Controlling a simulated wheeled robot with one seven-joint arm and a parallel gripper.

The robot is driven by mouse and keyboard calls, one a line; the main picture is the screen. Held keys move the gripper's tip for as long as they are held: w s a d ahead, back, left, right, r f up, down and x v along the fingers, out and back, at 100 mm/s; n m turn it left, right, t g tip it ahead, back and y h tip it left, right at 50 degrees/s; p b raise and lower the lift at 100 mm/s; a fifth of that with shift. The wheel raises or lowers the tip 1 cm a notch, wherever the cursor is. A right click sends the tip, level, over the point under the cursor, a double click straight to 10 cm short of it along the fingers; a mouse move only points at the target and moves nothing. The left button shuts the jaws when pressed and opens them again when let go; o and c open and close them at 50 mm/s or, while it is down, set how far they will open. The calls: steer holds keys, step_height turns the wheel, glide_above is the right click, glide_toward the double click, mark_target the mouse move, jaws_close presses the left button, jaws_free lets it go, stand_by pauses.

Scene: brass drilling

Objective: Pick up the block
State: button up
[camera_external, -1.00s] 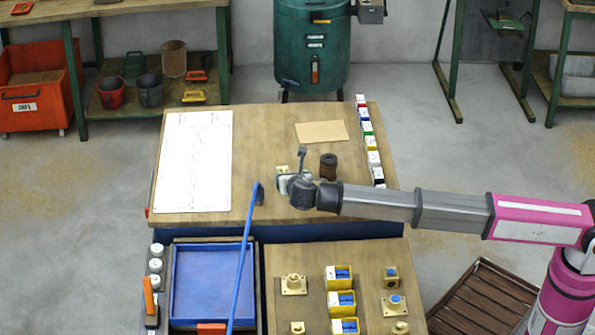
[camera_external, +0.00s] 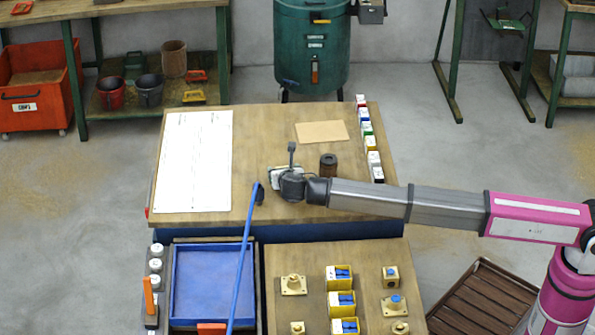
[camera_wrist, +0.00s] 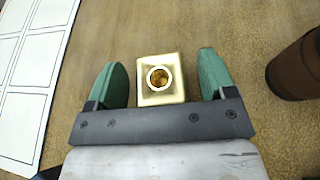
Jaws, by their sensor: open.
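In the wrist view, a shiny brass block (camera_wrist: 161,81) with a round hole in its top sits on the wooden table top. My gripper (camera_wrist: 158,78) is open, with one green finger on each side of the block. Gaps show between the block and both fingers. The block's lower edge in the picture is close to the gripper's grey bar. In the external view, my gripper (camera_external: 287,174) points down over the table, and my wrist hides the block.
A dark brown cylinder (camera_wrist: 297,70) stands right of my gripper, also seen in the external view (camera_external: 328,166). A white gridded sheet (camera_external: 195,160) lies at left. A blue rod (camera_external: 244,255) rises close to my wrist. Small coloured boxes (camera_external: 369,140) line the right edge.

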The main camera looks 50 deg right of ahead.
steer(key=shift+w+d+f, duration=0.15)
steer(key=shift+w+d, duration=0.05)
steer(key=shift+w, duration=0.15)
steer(key=c, duration=1.4)
